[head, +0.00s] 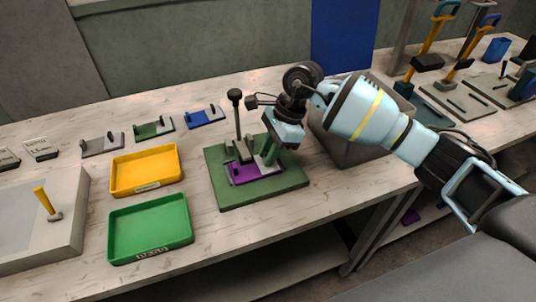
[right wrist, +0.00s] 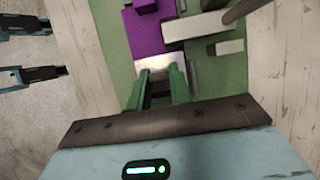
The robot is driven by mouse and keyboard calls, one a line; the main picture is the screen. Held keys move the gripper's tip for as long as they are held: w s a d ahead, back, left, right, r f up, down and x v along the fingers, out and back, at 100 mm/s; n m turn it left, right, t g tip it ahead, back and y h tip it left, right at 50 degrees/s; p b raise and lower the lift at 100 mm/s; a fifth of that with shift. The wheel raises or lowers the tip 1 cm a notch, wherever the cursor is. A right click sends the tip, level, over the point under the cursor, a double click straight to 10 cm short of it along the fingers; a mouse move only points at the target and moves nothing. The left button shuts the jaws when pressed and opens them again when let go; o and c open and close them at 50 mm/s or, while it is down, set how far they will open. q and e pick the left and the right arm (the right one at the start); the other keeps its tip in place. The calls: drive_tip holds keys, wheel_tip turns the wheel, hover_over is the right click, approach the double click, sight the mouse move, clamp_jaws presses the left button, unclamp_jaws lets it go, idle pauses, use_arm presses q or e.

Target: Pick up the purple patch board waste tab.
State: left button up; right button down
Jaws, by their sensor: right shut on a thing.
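The purple patch board (head: 257,173) lies in a grey fixture on a green base (head: 285,193) in the head view. It also shows in the right wrist view (right wrist: 147,38). My right gripper (head: 268,152) is over the right part of the fixture, pointing down. In the right wrist view its green fingers (right wrist: 163,82) are close together at a pale grey piece (right wrist: 153,70) by the purple board's edge. They are shut on the waste tab, which they mostly hide. My left gripper (right wrist: 45,50) shows only in the right wrist view, its two dark fingers apart and empty.
A post with a dark knob (head: 236,98) rises from the fixture. A yellow tray (head: 177,163) and a green tray (head: 188,213) stand to its left. A grey bin (head: 345,150) is behind the right arm. Small grey, green and blue fixtures line the back.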

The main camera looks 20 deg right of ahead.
drive_tip(key=shift+r, duration=0.6)
wheel_tip(320, 180, up, 2)
drive_tip(key=shift+r+b, duration=0.2)
drive_tip(key=shift+b, duration=0.1)
use_arm(q)
drive_tip(key=shift+s+f+b, duration=0.35)
drive_tip(key=shift+f, duration=0.4)
use_arm(e)
drive_tip(key=s+r, duration=0.1)
drive_tip(key=s, duration=1.5)
drive_tip(key=shift+a+r, duration=0.2)
drive_tip(key=shift+a, duration=0.1)
use_arm(q)
drive_tip(key=shift+r, duration=0.1)
use_arm(e)
drive_tip(key=shift+r, duration=0.15)
use_arm(q)
drive_tip(key=shift+t, duration=0.4)
drive_tip(key=w+r+p, duration=0.1)
drive_tip(key=r, duration=0.1)
drive_tip(key=w+r+p, duration=0.2)
drive_tip(key=shift+w+r, duration=0.25)
use_arm(e)
wheel_tip(320, 180, up, 7)
